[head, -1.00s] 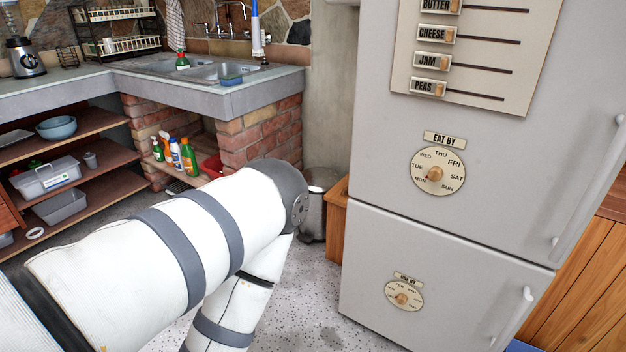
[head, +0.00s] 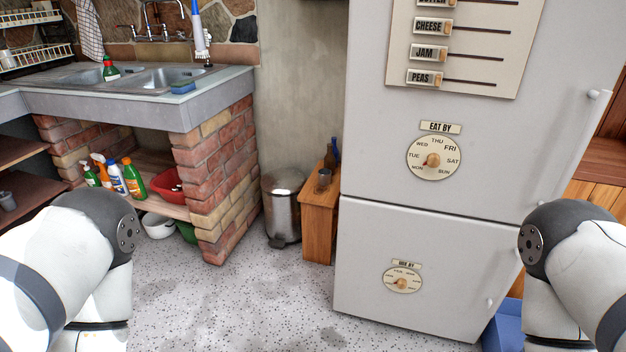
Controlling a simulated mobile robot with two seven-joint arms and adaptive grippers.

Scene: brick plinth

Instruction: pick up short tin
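I cannot make out a thing that is clearly a short tin. A small dark cylindrical container (head: 324,180) stands on the narrow wooden cabinet (head: 319,222) between the bin and the fridge. It is too small to tell whether it is a tin or a glass. My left arm shows at the lower left and my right arm at the lower right. Both grippers are out of view.
Dark bottles (head: 334,152) stand behind the small container. A steel bin (head: 283,208) is left of the cabinet, and the fridge (head: 430,255) is right of it. A brick plinth (head: 214,180) holds up the sink counter. The speckled floor (head: 260,305) in front is clear.

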